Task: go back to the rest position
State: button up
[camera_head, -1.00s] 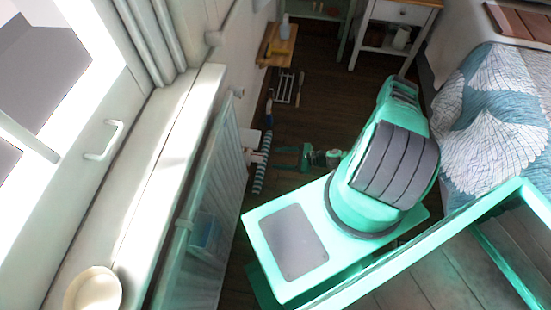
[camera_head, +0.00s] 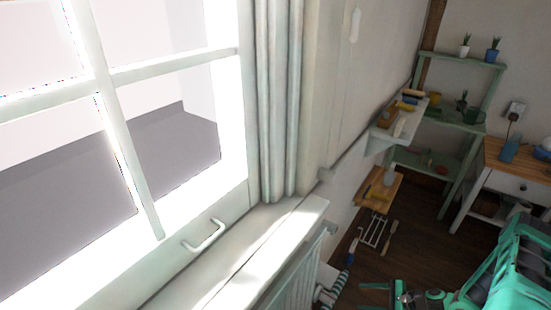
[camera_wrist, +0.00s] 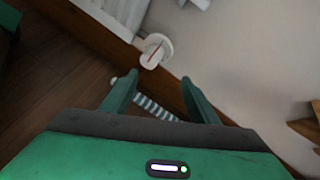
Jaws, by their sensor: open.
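My gripper (camera_wrist: 160,84) is open in the wrist view, with its two teal fingers apart and nothing held between them. A blue-and-white striped thing (camera_wrist: 155,108) shows beyond the fingers, low down near the wall. In the head view my gripper (camera_head: 378,296) is at the bottom edge, partly cut off, just right of the striped thing (camera_head: 341,284). My teal arm fills the lower right corner. The rest of the arm is out of the picture.
A window sill (camera_head: 240,258) and radiator (camera_head: 290,285) run along the left. A wall shelf (camera_head: 398,122), a low wooden shelf (camera_head: 380,190), a green rack (camera_head: 455,125) and a wood-topped table (camera_head: 515,160) stand beyond. Tools (camera_head: 378,235) lie by dark open floor (camera_head: 420,240).

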jog(key=s+d+r+n+g+h, duration=0.1)
jog(key=d+r+n+g+h, duration=0.15)
jog(key=r, duration=0.95)
jog(key=s+d+r+n+g+h, duration=0.15)
jog(key=d+r+n, duration=0.25)
jog(key=r, duration=0.9)
jog(key=s+d+r+n+g+h, duration=0.1)
jog(key=d+r+n+g+h, duration=0.2)
jog(key=r, duration=0.9)
jog(key=s+a+r+n+h, duration=0.1)
jog(key=s+a+r, duration=0.1)
jog(key=s+r, duration=0.8)
jog(key=s+a+r+n+t+h, duration=0.1)
jog(key=s+a+r+n+h, duration=0.1)
jog(key=s+r, duration=0.9)
jog(key=shift+s+a+r, duration=0.3)
jog(key=shift+s+a, duration=0.25)
jog(key=shift+s, duration=0.7)
